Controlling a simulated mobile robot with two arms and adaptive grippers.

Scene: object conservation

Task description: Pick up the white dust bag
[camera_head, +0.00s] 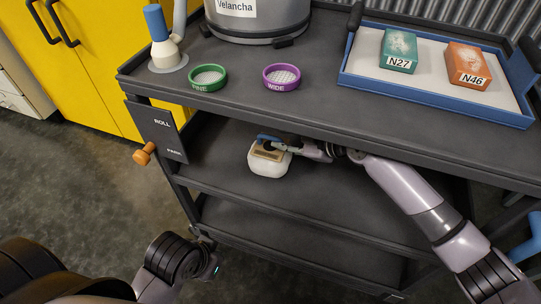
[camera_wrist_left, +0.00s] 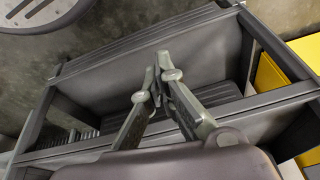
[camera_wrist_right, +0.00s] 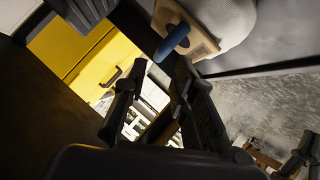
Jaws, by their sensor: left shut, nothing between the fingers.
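The white dust bag (camera_head: 268,166) sits on the cart's middle shelf, with a tan collar (camera_head: 268,152) facing up. A blue curved piece (camera_head: 267,139) shows at the collar. My right gripper (camera_head: 285,147) reaches in from the right, close beside the collar. In the right wrist view, the bag (camera_wrist_right: 234,22) and collar (camera_wrist_right: 203,42) are at the top, just beyond the fingertips. The right fingers (camera_wrist_right: 160,72) are apart with nothing held between them. My left gripper (camera_wrist_left: 160,72) is shut and empty, low in front of the cart, away from the bag.
The cart's top shelf (camera_head: 330,95) overhangs the bag closely. It carries a grey canister (camera_head: 257,25), a green ring (camera_head: 208,78), a purple ring (camera_head: 282,77) and a blue-rimmed tray (camera_head: 430,108) with two boxes. An orange knob (camera_head: 144,154) sticks out at the left. The lower shelf is clear.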

